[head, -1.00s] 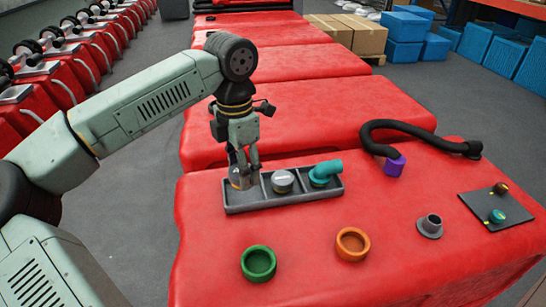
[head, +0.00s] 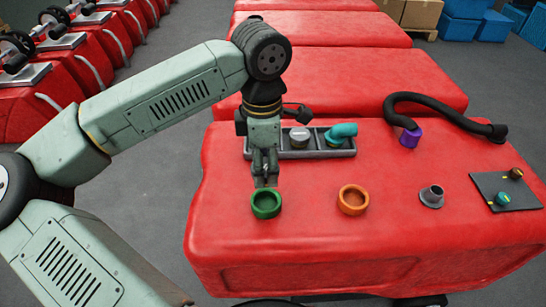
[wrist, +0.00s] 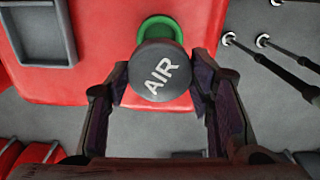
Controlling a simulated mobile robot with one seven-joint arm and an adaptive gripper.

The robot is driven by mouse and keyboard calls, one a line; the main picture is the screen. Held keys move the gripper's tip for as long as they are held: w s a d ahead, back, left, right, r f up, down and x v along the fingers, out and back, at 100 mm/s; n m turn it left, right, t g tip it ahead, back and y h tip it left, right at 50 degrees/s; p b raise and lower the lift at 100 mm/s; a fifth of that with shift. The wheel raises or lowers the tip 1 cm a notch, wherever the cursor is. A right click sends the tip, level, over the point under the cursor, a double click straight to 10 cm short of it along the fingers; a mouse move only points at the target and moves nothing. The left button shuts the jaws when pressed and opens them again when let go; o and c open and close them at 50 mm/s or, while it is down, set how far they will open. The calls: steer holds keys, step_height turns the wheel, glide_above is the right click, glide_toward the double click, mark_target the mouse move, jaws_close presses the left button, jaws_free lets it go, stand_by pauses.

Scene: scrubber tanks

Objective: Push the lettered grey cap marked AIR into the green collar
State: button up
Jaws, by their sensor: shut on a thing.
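The grey cap (wrist: 157,74) with white letters AIR is held between the fingers of my gripper (wrist: 160,88) in the wrist view. In the head view my gripper (head: 265,181) points down just behind the green collar (head: 266,204), and the cap is hard to make out there. The green collar is an open ring on the red tank top. In the wrist view the collar (wrist: 163,24) shows partly beyond the cap, which covers much of it. I cannot tell whether cap and collar touch.
A dark divided tray (head: 322,154) behind my gripper holds another grey cap (head: 299,136) and a teal elbow (head: 341,132). An orange collar (head: 353,199), a grey flanged spout (head: 431,196), a purple-ended black hose (head: 410,137) and a dark plate (head: 491,181) stand to the right.

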steer(key=shift+f+b, duration=1.45)
steer(key=shift+f, duration=1.2)
steer(key=shift+f+b, duration=0.25)
steer(key=shift+b, duration=0.15)
steer(key=shift+f+b, duration=1.3)
steer(key=shift+b, duration=1.1)
steer(key=shift+f+b, duration=0.55)
steer(key=shift+b, duration=0.05)
steer(key=shift+c, duration=0.4)
steer(key=o, duration=1.1)
steer(key=shift+o, duration=0.3)
steer(key=o, duration=0.6)
steer(key=shift+r, duration=0.1)
